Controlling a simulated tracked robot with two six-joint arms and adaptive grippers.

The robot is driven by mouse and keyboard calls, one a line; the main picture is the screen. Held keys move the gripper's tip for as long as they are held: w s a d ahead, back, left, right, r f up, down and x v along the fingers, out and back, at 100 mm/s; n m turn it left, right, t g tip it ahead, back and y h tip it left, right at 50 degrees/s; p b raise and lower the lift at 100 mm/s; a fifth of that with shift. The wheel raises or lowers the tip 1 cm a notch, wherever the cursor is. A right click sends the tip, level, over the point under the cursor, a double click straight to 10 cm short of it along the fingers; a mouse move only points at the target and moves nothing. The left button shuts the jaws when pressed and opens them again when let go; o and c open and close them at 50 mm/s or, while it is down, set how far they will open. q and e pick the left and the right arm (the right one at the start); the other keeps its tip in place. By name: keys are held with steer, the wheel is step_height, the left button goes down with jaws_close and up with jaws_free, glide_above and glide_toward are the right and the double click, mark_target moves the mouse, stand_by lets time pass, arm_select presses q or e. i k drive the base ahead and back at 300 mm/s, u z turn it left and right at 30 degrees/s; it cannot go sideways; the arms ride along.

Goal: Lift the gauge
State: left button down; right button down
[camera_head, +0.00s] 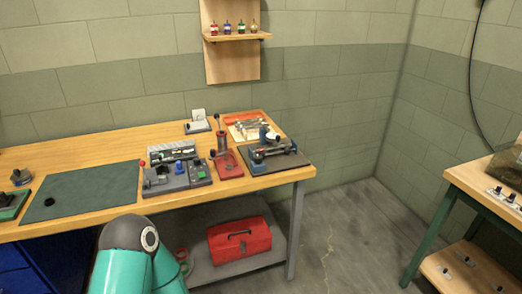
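No thing in view can be told for sure as the gauge; the small items on the wooden workbench (100,147) are too small to make out. A small dark disc (49,202) lies on the dark green mat (95,188). A blue and dark metal fixture (268,150) sits on a dark plate at the bench's right end. Teal links of my own arm show at the bottom. Neither of my grippers is in view.
A grey block set with a green button (179,168), a red stand (227,163) and an orange tray (250,123) crowd the bench's right half. A red toolbox (239,241) is on the lower shelf. A second table (480,195) stands right; the floor between is clear.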

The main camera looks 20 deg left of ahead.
mark_target(273, 137)
steer(key=u, duration=0.1)
steer(key=i, duration=1)
steer(key=z, duration=0.1)
